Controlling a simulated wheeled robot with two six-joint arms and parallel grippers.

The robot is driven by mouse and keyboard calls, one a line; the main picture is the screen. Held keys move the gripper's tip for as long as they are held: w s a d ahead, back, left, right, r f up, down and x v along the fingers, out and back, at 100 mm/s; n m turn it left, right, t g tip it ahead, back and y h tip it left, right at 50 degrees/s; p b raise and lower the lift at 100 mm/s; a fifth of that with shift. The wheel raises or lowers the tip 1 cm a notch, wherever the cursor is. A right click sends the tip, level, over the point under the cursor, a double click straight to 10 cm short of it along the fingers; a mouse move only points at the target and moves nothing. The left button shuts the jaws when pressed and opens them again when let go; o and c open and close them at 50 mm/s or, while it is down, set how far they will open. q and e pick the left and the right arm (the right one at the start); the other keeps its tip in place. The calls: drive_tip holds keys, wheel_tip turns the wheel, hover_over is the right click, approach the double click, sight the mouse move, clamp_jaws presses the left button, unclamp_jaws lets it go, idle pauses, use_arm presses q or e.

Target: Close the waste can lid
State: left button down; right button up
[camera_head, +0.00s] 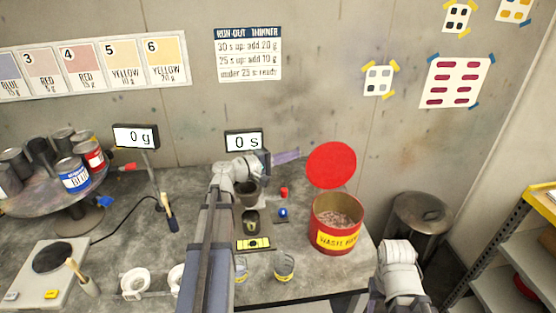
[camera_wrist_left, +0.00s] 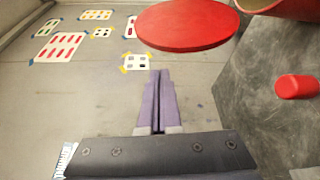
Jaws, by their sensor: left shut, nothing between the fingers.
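The waste can (camera_head: 334,243) is a red can with a yellow label, standing on the bench at right and holding crumpled pale contents. Its round red lid (camera_head: 331,165) stands open, raised at the can's back. In the left wrist view the lid (camera_wrist_left: 188,24) is above and right of the fingertips, and part of the can (camera_wrist_left: 285,8) shows at the top right corner. My left gripper (camera_head: 297,154) is shut and empty, left of the lid and apart from it. Its purple fingers are together in the wrist view (camera_wrist_left: 160,75). Only a link of my right arm shows; its gripper is out of view.
A small red object (camera_head: 284,192) and a blue one (camera_head: 283,212) lie left of the can. A timer display (camera_head: 244,141) stands behind my left arm. A grey metal bin (camera_head: 422,218) stands right of the bench, near a shelf (camera_head: 500,255).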

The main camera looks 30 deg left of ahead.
sight(320, 147)
use_arm(q)
drive_tip(key=x, duration=1)
drive_tip(key=shift+w+d, duration=0.25)
drive_tip(key=shift+w, duration=0.1)
drive_tip(key=shift+s+d+r, duration=0.1)
